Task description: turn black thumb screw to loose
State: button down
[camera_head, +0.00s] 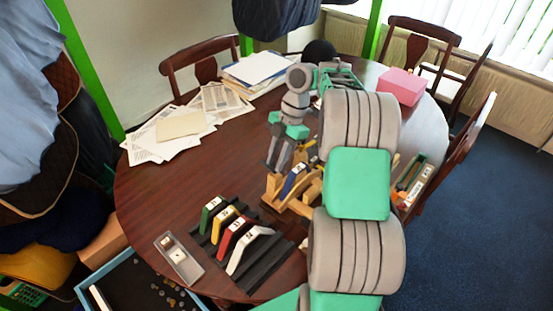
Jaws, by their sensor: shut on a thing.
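My gripper (275,168) points down beside a wooden stand (272,192) near the middle of the table. Its fingers are shut, with their tips at the stand's upper left side. The black thumb screw cannot be made out; it is apparently hidden between the fingertips. A blue saddle piece (292,181) with a white label sits on the stand, tilted. My arm covers the right part of the stand.
Green, yellow, red and white saddle pieces (232,237) stand on a black ribbed rack (262,262). A small grey tray (179,258) lies left of it. Papers (172,138) lie at the back left, a pink box (401,86) at the back right. The table's left middle is clear.

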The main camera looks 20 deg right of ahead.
jog(key=c, duration=1.2)
grip_release()
jog(key=s+p+v, duration=0.1)
jog(key=p+v, duration=0.5)
jog(key=v, duration=0.1)
jog(key=shift+w+r, duration=0.35)
jog(key=shift+w, duration=0.15)
jog(key=shift+d, duration=0.15)
